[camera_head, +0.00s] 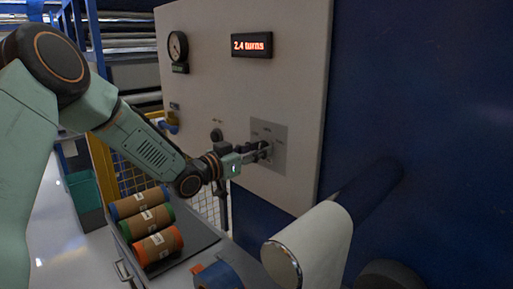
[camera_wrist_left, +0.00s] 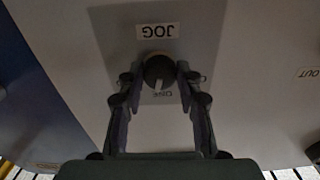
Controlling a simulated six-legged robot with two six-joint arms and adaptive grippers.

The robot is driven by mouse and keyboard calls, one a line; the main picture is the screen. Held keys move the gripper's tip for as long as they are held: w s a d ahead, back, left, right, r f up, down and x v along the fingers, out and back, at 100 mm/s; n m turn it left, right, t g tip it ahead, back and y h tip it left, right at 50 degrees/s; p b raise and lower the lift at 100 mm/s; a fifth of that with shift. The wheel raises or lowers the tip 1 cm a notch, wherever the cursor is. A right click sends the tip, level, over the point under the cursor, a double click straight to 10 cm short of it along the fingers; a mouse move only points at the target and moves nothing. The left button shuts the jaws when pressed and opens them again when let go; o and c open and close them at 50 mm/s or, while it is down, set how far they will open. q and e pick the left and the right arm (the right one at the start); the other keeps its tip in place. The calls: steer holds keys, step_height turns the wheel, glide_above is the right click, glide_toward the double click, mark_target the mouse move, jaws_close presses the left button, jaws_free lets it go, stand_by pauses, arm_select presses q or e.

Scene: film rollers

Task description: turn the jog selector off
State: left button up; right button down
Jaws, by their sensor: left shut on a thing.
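The jog selector (camera_wrist_left: 159,70) is a dark round knob with a pale pointer mark on a grey plate (camera_head: 281,156) of the machine's panel. In the left wrist view the pointer points down in the picture, toward a small label that is partly hidden. A JOG label (camera_wrist_left: 158,31) shows upside down above the knob. My left gripper (camera_head: 265,149) reaches the plate and hides most of the knob in the head view. In the left wrist view its fingers (camera_wrist_left: 160,77) are shut on the knob from both sides. My right gripper is not in view.
The panel (camera_head: 220,90) also carries a round gauge (camera_head: 178,46) and a red display (camera_head: 252,44) reading "2.4 turns". A large pale roller (camera_head: 325,235) sticks out below right. Several brown film rolls (camera_head: 158,245) lie in a tray at lower left.

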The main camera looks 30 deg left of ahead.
arm_select(q)
steer(key=shift+s+d+f+n+p, duration=0.15)
steer(key=shift+n+p, duration=0.5)
steer(key=shift+n, duration=3)
steer(key=shift+w+d+f+n+p, duration=0.15)
steer(key=shift+n+p, duration=0.5)
steer(key=shift+n, duration=3)
steer(key=shift+s+a, duration=0.1)
steer(key=o, duration=0.9)
steer(key=shift+o, duration=1.3)
steer(key=shift+r, duration=0.2)
steer(key=shift+n, duration=0.3)
steer(key=shift+a, duration=0.1)
